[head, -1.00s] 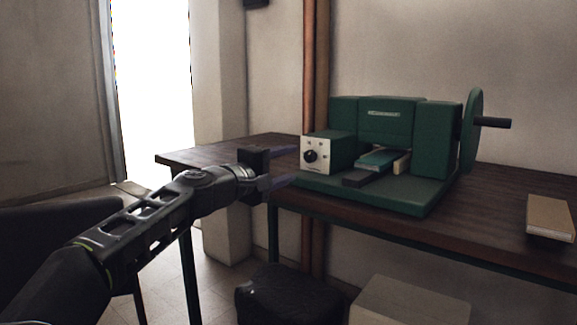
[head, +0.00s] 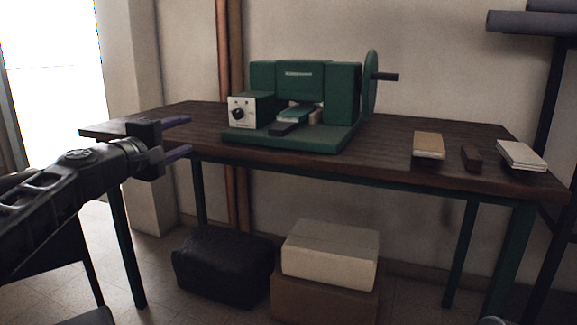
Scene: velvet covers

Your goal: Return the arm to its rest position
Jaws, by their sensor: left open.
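My left gripper (head: 178,138) is at the left of the head view, in front of the left end of the dark wooden table (head: 400,165). Its two fingers are spread apart, with nothing between them. A green machine (head: 305,95) with a side wheel (head: 370,85) and a white dial panel (head: 240,112) stands on the table, to the right of the gripper and apart from it. My right gripper is not clearly visible.
A tan block (head: 429,145), a small brown block (head: 471,157) and a pale stack (head: 521,155) lie on the table's right. Below are a black bundle (head: 223,266) and a pale box (head: 330,252) on a brown box (head: 322,300). Grey rolls (head: 530,22) sit upper right.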

